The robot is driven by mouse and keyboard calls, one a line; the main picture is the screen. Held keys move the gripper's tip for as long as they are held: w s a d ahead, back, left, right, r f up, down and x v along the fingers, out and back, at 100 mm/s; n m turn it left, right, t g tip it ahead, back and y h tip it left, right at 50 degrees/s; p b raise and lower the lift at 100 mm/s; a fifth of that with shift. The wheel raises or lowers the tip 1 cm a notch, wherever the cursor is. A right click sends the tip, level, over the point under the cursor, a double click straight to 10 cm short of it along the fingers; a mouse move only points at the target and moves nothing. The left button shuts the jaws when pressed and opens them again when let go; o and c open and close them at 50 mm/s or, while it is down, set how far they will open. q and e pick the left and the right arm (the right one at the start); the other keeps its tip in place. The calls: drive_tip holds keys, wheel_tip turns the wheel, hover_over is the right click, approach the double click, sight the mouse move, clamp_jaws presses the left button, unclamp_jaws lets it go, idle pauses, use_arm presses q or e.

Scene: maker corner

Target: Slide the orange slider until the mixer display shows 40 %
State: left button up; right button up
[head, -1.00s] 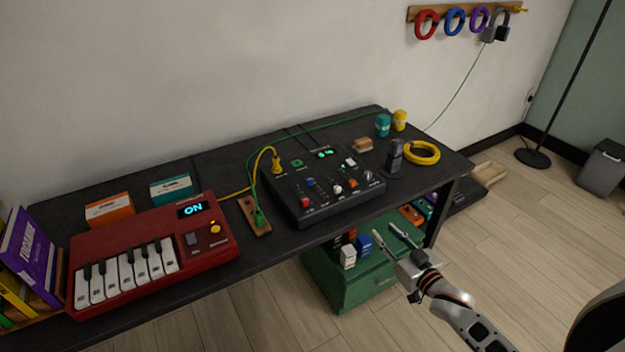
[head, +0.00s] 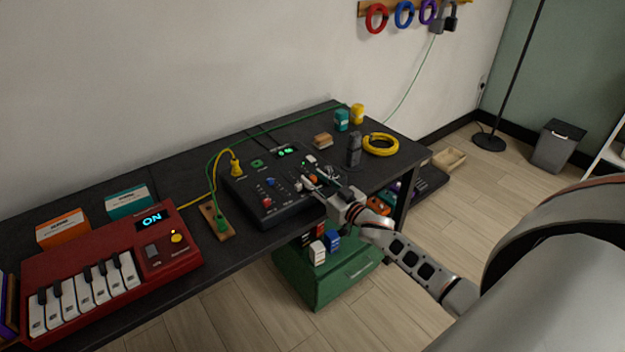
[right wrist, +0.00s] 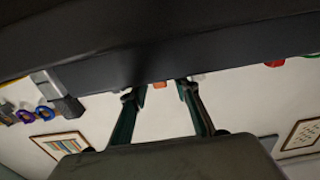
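The black mixer (head: 266,213) stands on the dark table. Its small display (head: 286,153) glows green at the back, too small to read. My right gripper (head: 318,178) is over the mixer's right part, its fingers apart. It hides some controls there. In the right wrist view, a small orange cap (right wrist: 159,85), apparently the orange slider, shows between the two open fingertips (right wrist: 160,92). I cannot tell whether a finger touches it. The mixer's dark body (right wrist: 200,50) fills the top of that view. My left gripper is not in view.
A red keyboard (head: 185,262) reading ON is at left. Yellow and green cables plug in near the mixer's left side. A green box (head: 318,290) is below the table.

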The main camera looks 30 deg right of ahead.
sight(311, 177)
drive_tip(key=shift+w, duration=0.5)
clamp_jaws()
drive_tip(key=shift+w+a, duration=0.15)
drive_tip(key=shift+w, duration=1.15)
unclamp_jaws()
drive_tip(key=shift+s, duration=0.1)
drive_tip(key=s+d, duration=0.1)
drive_tip(key=s, duration=1.1)
